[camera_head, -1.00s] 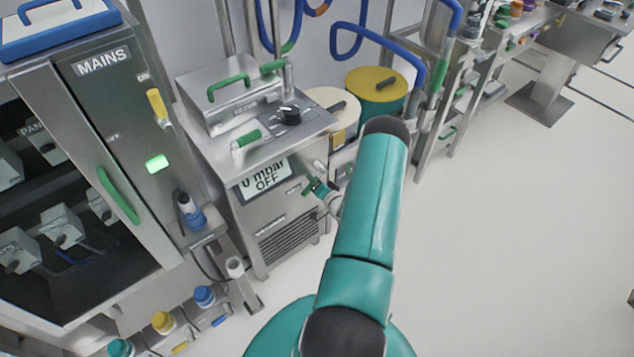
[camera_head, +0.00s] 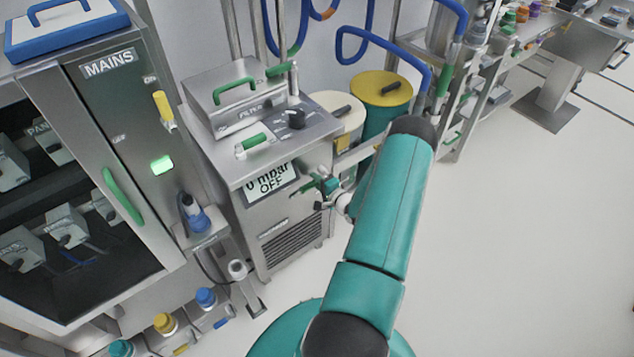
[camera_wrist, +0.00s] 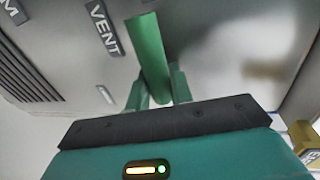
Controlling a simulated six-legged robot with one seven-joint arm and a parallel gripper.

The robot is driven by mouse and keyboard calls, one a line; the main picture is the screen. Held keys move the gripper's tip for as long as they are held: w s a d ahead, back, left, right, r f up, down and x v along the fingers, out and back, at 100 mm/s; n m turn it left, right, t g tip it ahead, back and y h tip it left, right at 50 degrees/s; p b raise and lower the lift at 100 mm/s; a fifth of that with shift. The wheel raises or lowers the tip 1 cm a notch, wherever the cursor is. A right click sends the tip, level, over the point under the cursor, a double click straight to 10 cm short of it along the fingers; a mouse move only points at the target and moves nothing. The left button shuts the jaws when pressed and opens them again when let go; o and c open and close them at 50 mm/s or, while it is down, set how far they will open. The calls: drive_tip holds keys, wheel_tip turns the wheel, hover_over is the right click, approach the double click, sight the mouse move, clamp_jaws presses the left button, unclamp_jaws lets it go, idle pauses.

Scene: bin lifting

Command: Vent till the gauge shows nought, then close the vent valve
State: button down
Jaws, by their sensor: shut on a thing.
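The gauge display (camera_head: 270,184) on the front of the steel pump unit reads "0 mbar" and "OFF". The green vent valve lever (camera_wrist: 150,55) shows in the wrist view, close to the "VENT" label (camera_wrist: 104,27). My gripper (camera_wrist: 159,90) is shut on this lever, with one green finger on each side of its lower part. In the head view my gripper (camera_head: 329,188) is at the front right side of the pump unit, small and partly hidden by my arm. I cannot tell the valve's exact setting.
The mains cabinet (camera_head: 125,150) with a green lit button stands left of the pump unit. Drums with yellow (camera_head: 381,88) and cream lids stand behind my arm. Blue hoses hang above them. The floor (camera_head: 520,230) on the right is clear.

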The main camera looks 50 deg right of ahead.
idle(0.3)
drive_tip(key=c, duration=1.3)
unclamp_jaws()
drive_tip(key=shift+o, duration=0.2)
drive_tip(key=v, duration=1.4)
